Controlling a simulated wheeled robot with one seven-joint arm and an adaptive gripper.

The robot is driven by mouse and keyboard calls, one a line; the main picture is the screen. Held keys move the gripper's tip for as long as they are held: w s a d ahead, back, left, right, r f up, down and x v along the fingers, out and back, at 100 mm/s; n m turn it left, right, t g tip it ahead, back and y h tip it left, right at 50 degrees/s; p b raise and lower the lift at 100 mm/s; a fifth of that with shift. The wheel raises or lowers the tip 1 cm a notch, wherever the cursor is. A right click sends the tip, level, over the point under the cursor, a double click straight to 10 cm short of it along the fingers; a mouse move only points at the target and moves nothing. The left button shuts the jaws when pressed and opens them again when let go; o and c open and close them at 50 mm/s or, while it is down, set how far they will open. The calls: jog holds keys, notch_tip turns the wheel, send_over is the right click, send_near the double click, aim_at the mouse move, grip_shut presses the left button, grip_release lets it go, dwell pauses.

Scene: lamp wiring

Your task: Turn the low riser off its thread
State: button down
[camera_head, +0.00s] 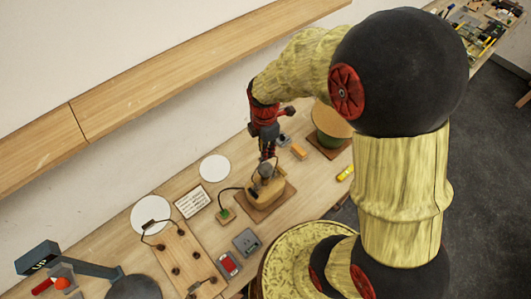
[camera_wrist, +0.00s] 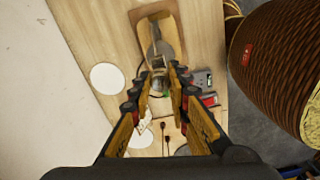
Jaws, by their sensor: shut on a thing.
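The lamp base (camera_head: 268,190) is a tan block on a wooden board in the head view. A short grey upright part, seemingly the low riser (camera_head: 265,170), rises from its top. My gripper (camera_head: 267,156) points down from above and is shut on this riser. In the wrist view the two fingers of my gripper (camera_wrist: 163,72) close in beside a grey piece, and the tan base (camera_wrist: 143,14) lies beyond them. The fingers partly hide the riser, and its thread cannot be seen.
A black cord runs from the base to a small green block (camera_head: 226,214). White discs (camera_head: 214,168), a printed card (camera_head: 193,201), a grey box (camera_head: 246,241) and a red device (camera_head: 228,264) lie nearby.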

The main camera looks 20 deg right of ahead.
jog(key=shift+r+p, duration=0.4)
jog(key=shift+r, duration=0.25)
dwell(0.4)
jog(key=shift+r+p, duration=1.25)
jog(key=shift+r, duration=0.65)
